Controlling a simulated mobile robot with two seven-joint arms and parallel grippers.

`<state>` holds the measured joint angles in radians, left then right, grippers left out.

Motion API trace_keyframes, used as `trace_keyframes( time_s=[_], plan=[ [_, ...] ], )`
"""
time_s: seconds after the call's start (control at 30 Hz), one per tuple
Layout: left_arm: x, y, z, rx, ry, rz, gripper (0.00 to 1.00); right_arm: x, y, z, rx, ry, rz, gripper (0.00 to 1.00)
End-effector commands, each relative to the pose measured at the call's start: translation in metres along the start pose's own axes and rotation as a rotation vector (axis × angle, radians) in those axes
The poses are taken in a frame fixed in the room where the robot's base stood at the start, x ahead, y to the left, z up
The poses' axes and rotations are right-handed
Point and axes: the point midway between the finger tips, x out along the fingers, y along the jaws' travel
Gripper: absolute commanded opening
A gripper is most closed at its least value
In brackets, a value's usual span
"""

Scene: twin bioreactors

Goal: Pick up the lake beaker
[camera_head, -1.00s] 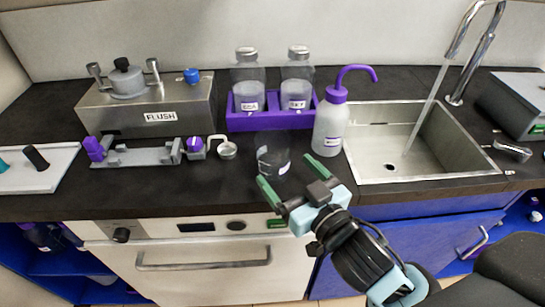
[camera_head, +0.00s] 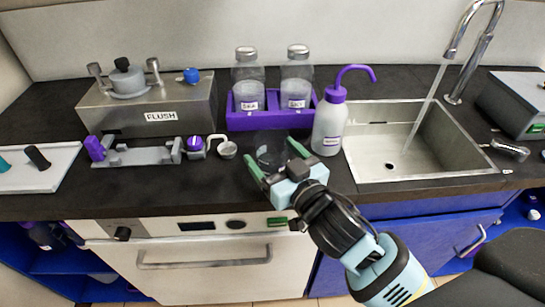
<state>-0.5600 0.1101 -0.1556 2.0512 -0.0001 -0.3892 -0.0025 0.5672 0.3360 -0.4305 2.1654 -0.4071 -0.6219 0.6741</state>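The lake beaker is most likely the small clear glass beaker (camera_head: 270,153) standing on the dark countertop, in front of the purple bottle rack. My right gripper (camera_head: 268,150) reaches in from the lower right with its two green fingers spread. One finger is on the left side of the beaker and the other on its right. The fingers look apart from the glass, though contact is hard to tell. The gripper hides the beaker's lower front, and its label cannot be read. My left gripper is not in view.
A white wash bottle (camera_head: 329,128) with a purple spout stands close to the right of the beaker. A purple rack (camera_head: 262,121) with two capped bottles is behind it. A small metal cup (camera_head: 227,150) is to the left. The sink (camera_head: 420,150) has running water.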

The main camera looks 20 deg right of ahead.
Motion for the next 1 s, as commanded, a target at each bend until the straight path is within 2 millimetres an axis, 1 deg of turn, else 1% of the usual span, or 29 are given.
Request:
trace_keyframes(
  time_s=[0.03, 0.3, 0.33, 0.37, 0.67, 0.77, 1.0],
  plan=[
    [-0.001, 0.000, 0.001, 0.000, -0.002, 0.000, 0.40, 0.000, 0.000, 0.000, 0.000, 0.000, 0.000, 0.74],
    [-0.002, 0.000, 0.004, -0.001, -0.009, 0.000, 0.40, 0.000, 0.000, 0.000, 0.000, 0.000, 0.000, 0.38],
    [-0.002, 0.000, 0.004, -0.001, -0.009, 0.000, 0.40, 0.000, 0.000, 0.000, 0.000, 0.001, 0.000, 0.37],
    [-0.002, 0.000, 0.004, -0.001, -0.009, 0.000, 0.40, 0.000, 0.000, 0.000, 0.000, 0.001, 0.000, 0.33],
    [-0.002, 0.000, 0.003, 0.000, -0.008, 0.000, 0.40, 0.000, 0.000, -0.004, 0.001, 0.002, 0.000, 0.33],
    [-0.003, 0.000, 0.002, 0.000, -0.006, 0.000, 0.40, 0.000, 0.000, -0.010, 0.001, 0.003, 0.000, 0.33],
    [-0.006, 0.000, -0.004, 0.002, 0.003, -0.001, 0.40, 0.000, 0.000, -0.039, 0.002, 0.005, -0.001, 0.33]
  ],
)
